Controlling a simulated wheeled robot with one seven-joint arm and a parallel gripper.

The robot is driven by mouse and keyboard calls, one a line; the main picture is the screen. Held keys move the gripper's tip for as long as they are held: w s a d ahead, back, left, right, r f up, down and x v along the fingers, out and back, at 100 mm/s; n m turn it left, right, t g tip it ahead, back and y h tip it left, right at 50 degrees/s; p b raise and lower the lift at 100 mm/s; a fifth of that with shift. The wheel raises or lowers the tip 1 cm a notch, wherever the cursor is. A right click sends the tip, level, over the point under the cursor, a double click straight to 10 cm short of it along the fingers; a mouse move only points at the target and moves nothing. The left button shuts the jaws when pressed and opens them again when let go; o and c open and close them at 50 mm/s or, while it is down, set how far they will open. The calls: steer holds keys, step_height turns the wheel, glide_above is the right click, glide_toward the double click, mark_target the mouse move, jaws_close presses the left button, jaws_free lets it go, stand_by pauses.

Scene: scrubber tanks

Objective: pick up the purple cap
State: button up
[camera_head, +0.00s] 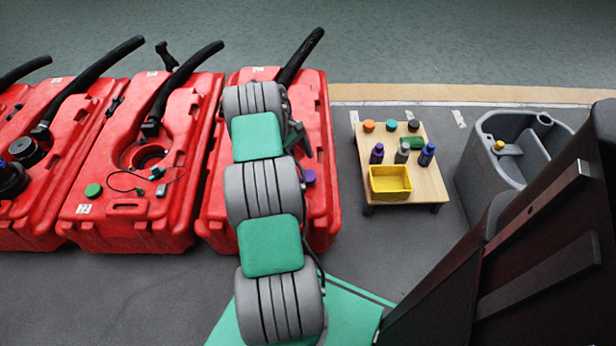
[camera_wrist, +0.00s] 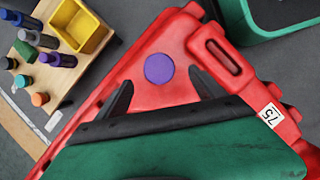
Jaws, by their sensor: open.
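The purple cap (camera_head: 309,176) lies on the top of the right-hand red tank (camera_head: 318,218), near its right side. In the wrist view the purple cap (camera_wrist: 159,68) shows as a flat round disc on the red tank (camera_wrist: 150,45). My gripper (camera_wrist: 160,92) is open and empty, and its two dark fingers point toward the cap from either side of it. The cap appears just beyond the fingertips, apart from them.
Right of the tank stands a small wooden table (camera_head: 428,189) with a yellow bin (camera_head: 390,180), bottles and several caps. A grey tub (camera_head: 478,185) stands further right. Other red tanks (camera_head: 130,222) with black hoses stand to the left. Grey floor lies between tank and table.

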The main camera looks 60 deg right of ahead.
mark_target(306, 175)
steer(key=b+x, duration=0.2)
steer(key=x, duration=0.5)
steer(key=shift+w+d+f+b, duration=0.1)
steer(key=shift+d+f+b, duration=0.15)
steer(key=shift+b, duration=0.1)
steer(key=shift+a+r, duration=0.1)
steer(key=c, duration=1.4)
steer(key=shift+c, duration=0.2)
